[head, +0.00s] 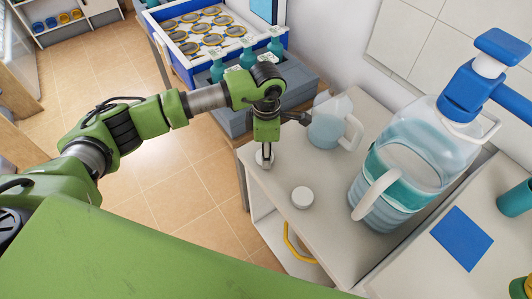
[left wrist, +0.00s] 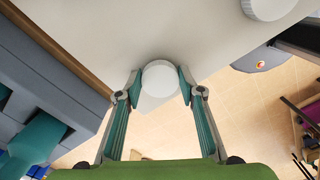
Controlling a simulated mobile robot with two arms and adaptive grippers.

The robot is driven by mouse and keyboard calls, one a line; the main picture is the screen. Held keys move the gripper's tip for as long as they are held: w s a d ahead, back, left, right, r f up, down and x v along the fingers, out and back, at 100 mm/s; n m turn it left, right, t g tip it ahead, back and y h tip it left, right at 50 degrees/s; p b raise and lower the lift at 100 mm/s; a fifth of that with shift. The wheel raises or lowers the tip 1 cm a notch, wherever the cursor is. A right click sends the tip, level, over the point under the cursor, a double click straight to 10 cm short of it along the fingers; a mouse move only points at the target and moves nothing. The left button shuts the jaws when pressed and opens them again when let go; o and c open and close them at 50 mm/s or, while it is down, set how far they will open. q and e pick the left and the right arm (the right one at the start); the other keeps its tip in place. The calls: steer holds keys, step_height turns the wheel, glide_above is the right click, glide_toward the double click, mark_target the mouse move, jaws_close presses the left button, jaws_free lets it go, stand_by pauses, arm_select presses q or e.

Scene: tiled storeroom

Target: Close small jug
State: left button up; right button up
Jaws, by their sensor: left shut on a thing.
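The small jug (head: 325,128) is translucent, with pale blue liquid and a white handle on its right. It stands upright on the shelf top; its mouth is too unclear to tell. My left gripper (head: 264,160) points down at the shelf's left edge, left of and nearer than the small jug. It is shut on a small round white cap, seen between its fingertips (left wrist: 160,82) in the left wrist view. A second white cap (head: 302,197) lies on the shelf top to the right of the gripper; it also shows at the wrist view's top edge (left wrist: 268,8). My right gripper is out of view.
A large clear jug (head: 400,180) with a blue pump top (head: 470,90) stands right of the small jug. A grey crate (head: 300,88) with teal bottles (head: 247,58) is behind the gripper. A blue-rimmed tray (head: 180,65) of round tins is farther back. A blue mat (head: 465,238) lies right.

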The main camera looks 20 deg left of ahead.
arm_select(q)
steer(key=shift+r, duration=0.45)
steer(key=s+d+r+b, duration=0.2)
steer(key=s+d+r, duration=0.1)
steer(key=s+r, duration=0.8)
steer(key=s, duration=0.2)
steer(key=shift+s+r+b, duration=0.3)
steer(key=shift+s+r, duration=0.05)
